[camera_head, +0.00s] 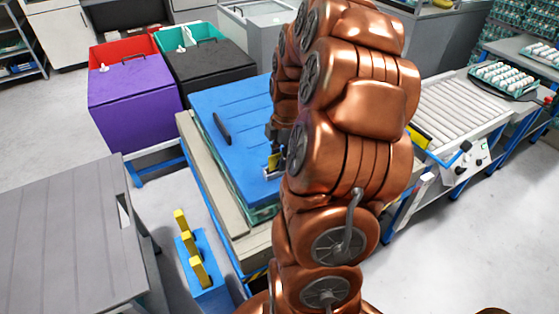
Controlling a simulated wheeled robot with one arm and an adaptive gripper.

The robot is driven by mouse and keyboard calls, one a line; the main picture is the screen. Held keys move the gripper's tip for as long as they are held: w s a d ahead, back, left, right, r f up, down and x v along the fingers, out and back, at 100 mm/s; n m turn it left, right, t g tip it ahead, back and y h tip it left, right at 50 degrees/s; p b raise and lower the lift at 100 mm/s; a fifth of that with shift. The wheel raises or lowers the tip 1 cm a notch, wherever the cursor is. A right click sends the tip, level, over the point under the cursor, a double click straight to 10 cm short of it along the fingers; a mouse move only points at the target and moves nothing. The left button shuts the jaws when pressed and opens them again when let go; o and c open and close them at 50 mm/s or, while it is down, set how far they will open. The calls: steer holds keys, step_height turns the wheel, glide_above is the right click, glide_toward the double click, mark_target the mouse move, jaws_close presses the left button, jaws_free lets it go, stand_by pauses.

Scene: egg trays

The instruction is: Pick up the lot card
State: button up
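My gripper (272,168) shows only in part at the left edge of my copper arm, low over the right side of a blue board (235,155). A small yellow patch and a pale, silvery piece show at its tip. I cannot tell whether these are gripper parts or a card. The fingers are too small and too hidden by my arm to tell open from shut. I cannot make out the lot card for certain. A dark bar (221,128) lies on the board, left of my gripper.
The blue board tops a stack on a pale table (218,185). Purple (135,105) and black (205,72) bins stand behind left. A grey table (65,235) is front left, beside a blue stand with yellow posts (190,250). A roller conveyor (455,110) with an egg tray (503,78) is right.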

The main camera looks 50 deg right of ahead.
steer(key=shift+f, duration=0.1)
steer(key=shift+c, duration=0.3)
jaws_close()
